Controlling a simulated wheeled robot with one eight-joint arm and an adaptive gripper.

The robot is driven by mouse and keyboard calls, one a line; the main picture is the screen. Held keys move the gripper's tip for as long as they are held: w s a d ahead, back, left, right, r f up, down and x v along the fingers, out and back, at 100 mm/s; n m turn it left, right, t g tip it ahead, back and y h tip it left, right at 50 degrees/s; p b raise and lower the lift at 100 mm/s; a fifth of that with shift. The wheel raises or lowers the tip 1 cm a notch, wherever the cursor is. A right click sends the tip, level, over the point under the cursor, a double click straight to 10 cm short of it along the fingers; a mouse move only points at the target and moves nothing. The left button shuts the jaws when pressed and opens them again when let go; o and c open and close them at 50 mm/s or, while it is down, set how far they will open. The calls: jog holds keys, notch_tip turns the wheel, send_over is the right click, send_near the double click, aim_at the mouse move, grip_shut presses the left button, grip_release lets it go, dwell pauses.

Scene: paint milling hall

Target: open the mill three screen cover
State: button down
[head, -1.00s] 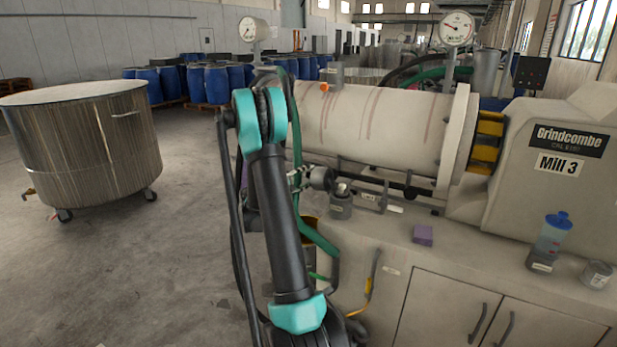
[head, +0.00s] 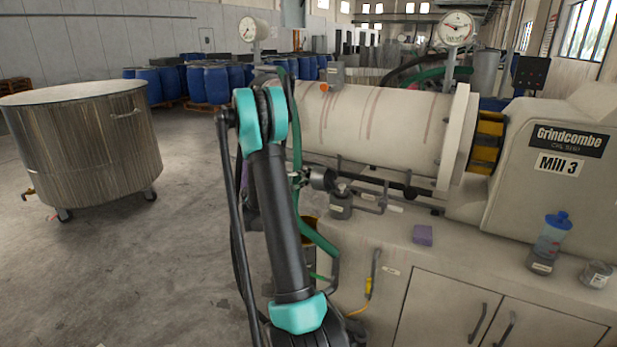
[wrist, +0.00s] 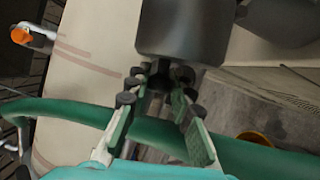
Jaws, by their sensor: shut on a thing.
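Mill three is the beige machine with a "Mill 3" label (head: 561,164) and a long horizontal drum (head: 375,125), on the right in the head view. My gripper (head: 330,181) is low beside the drum's near left side, partly behind my arm. In the wrist view, my gripper (wrist: 160,82) has its fingers closed on a short dark stub below a dark grey block (wrist: 185,30). A thin grey bent bar (head: 376,203) shows right of the gripper in the head view. I cannot tell which part is the screen cover; my arm hides the drum's left end.
A green hose (wrist: 70,110) crosses behind the fingers. An orange knob (wrist: 20,36) is on the left. A large steel tub (head: 80,145) stands left, with open floor between.

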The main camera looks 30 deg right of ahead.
jog(key=shift+s+d+r+m+y, duration=0.15)
jog(key=shift+s+r+m+y, duration=0.1)
jog(key=shift+r+m, duration=0.3)
jog(key=shift+s+d+r+m+y, duration=0.1)
jog(key=shift+s+r+m+y, duration=0.2)
jog(key=shift+m, duration=0.35)
jog(key=c, duration=1.3)
grip_release()
jog(key=a, duration=0.4)
jog(key=s+a, duration=0.1)
jog(key=a, duration=0.7)
jog(key=shift+s+r, duration=0.15)
jog(key=shift+s, duration=0.15)
